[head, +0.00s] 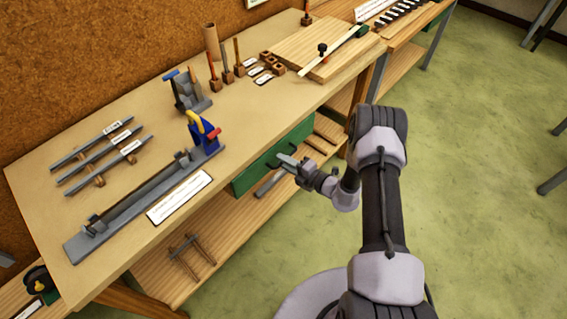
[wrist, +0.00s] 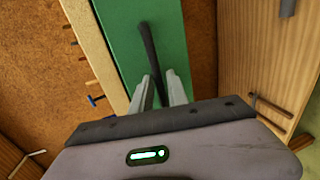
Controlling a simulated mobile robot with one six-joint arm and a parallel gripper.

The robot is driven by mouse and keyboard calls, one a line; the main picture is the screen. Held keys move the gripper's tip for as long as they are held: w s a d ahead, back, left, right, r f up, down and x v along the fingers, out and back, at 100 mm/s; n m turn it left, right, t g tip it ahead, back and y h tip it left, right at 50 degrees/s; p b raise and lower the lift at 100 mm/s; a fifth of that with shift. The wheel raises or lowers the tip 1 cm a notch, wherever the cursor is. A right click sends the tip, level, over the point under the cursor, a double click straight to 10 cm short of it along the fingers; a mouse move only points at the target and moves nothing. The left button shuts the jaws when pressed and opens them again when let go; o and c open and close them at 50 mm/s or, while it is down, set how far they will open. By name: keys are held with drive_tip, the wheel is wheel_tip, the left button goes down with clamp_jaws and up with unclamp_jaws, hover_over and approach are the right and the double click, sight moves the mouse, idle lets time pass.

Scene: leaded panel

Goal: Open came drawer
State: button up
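The came drawer is a green box (head: 245,180) under the front edge of the workbench. Its green front (wrist: 116,30) fills the upper middle of the wrist view and looks flush with the bench edge. A dark bar handle (wrist: 148,45) runs along that front. My gripper (head: 287,167) is at the drawer front. In the wrist view its two pale fingers (wrist: 158,84) are apart, with the near end of the handle between them. I cannot tell whether either finger touches the handle. In the head view the gripper hides part of the drawer front.
The wooden workbench (head: 100,235) carries a long grey came stretcher (head: 140,198), lead strips (head: 98,160), and a wooden board (head: 300,45). A lower shelf (head: 225,245) lies below the drawer. The green floor (head: 480,190) to the right is open.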

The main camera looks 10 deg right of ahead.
drive_tip(key=shift+w+a, duration=0.2)
drive_tip(key=shift+w, duration=0.1)
clamp_jaws()
idle(1.3)
